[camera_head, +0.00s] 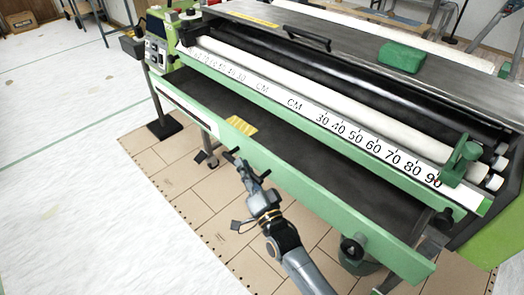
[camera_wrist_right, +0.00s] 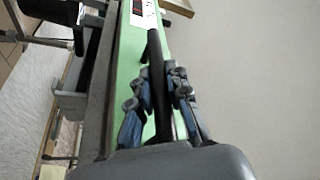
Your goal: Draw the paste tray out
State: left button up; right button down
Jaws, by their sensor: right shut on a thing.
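The paste tray has a long green front panel (camera_head: 307,195) and a dark inside, seen between that panel and the machine's scale strip (camera_head: 300,107). The tray stands partly out from under the rollers. My right gripper (camera_head: 244,168) is at the middle of the panel, shut on its dark bar handle. In the right wrist view the handle (camera_wrist_right: 155,55) runs between the two fingers of the gripper (camera_wrist_right: 162,90), with the green panel (camera_wrist_right: 130,60) behind it. My left gripper is not in view.
The wallpaper paster has a white roller (camera_head: 340,105), a control panel (camera_head: 156,52) at its left end and a green block (camera_head: 402,56) on its top. Tan boards (camera_head: 180,170) cover the floor in front. The pale floor to the left is clear.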

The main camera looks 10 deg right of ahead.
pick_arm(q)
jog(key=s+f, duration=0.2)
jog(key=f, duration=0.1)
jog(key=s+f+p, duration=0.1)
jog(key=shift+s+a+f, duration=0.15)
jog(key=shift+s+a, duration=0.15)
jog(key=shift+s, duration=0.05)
pick_arm(e)
jog(key=s+a, duration=0.5)
jog(key=a, duration=0.1)
jog(key=shift+a+f, duration=0.1)
jog(key=c, duration=1.3)
grip_release()
jog(key=shift+w, duration=0.1)
jog(key=v, duration=1.2)
